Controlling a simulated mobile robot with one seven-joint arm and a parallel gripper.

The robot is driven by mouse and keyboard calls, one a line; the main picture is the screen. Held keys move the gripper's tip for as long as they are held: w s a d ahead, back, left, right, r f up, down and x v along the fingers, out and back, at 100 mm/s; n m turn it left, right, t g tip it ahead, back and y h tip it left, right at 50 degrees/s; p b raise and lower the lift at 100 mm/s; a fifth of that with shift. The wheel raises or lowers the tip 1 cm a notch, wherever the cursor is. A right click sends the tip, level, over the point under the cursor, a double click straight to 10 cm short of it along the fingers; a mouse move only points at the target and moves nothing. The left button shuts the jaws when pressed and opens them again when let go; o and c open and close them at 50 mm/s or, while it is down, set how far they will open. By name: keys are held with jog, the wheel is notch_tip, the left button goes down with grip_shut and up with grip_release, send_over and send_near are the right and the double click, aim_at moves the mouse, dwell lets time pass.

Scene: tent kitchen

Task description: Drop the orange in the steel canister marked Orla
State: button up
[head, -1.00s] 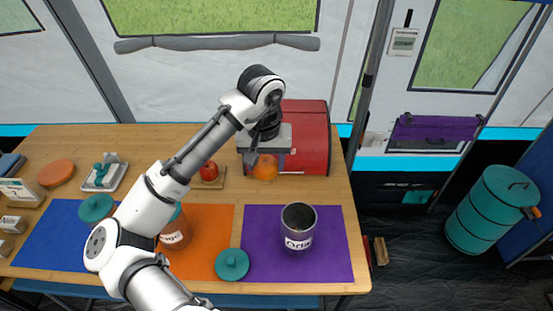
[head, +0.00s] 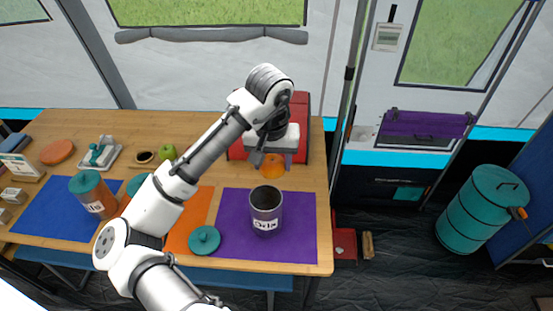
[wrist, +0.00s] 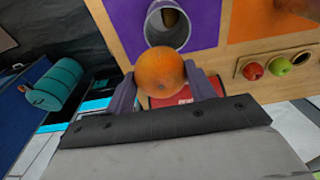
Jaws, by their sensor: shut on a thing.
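The orange (head: 272,166) is between the fingers of my gripper (head: 271,160), which is shut on it. In the wrist view the orange (wrist: 160,70) sits between both fingertips (wrist: 163,88). The steel canister marked Orla (head: 266,210) stands upright and open on the purple mat (head: 305,235); its label is blurred now. In the head view the orange shows just behind the canister's rim, apart from it. In the wrist view the canister's open mouth (wrist: 168,22) lies beyond the orange, which overlaps its edge. The orange's exact height above the table cannot be told.
A teal lid (head: 204,240) lies left of the canister. A lidded canister (head: 90,195) stands on the blue mat (head: 45,220). A red box (head: 300,115) is behind my gripper. A red apple (wrist: 253,71) and a green apple (wrist: 281,64) sit in a wooden holder.

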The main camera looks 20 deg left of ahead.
aim_at(272, 177)
jog(key=shift+a+f+b, duration=0.1)
jog(key=shift+f+b, duration=2.85)
jog(key=shift+f, duration=0.05)
jog(key=o, duration=1.1)
jog(key=shift+r, duration=0.1)
jog(key=r, duration=0.4)
jog(key=s+r, duration=0.1)
jog(key=r, duration=0.8)
jog(key=shift+s+d+r, duration=0.3)
jog(key=shift+r, duration=0.05)
